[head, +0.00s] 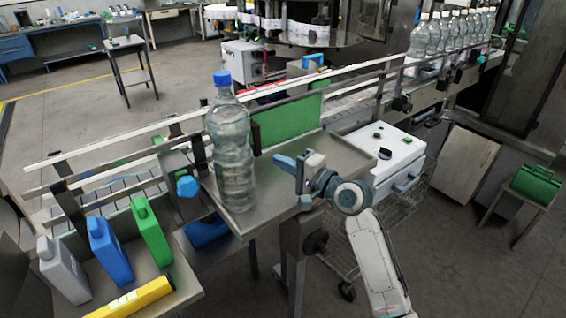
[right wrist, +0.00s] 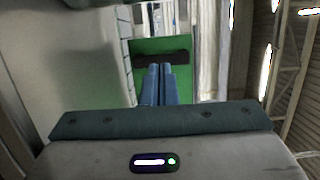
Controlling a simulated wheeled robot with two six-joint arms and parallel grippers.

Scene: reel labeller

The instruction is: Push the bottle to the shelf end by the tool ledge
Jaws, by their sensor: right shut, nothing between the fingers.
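The bottle (head: 232,150) is large, clear and blue-capped. It stands upright near the left end of the metal shelf (head: 335,157), by the tool ledge (head: 185,283). My right gripper (head: 281,162) is shut and empty, low over the shelf to the right of the bottle. A small gap shows between the fingers and the bottle. In the right wrist view the blue fingers (right wrist: 157,78) are together, pointing toward a green panel. I cannot tell whether the pale surface at the left there is the bottle. My left gripper is not in view.
The ledge holds a grey canister (head: 62,270), a blue canister (head: 109,250), a green canister (head: 151,231) and a yellow tool (head: 130,298). A green panel (head: 285,120) stands behind the shelf. A white box (head: 385,150) is to the right. Several bottles line the far conveyor.

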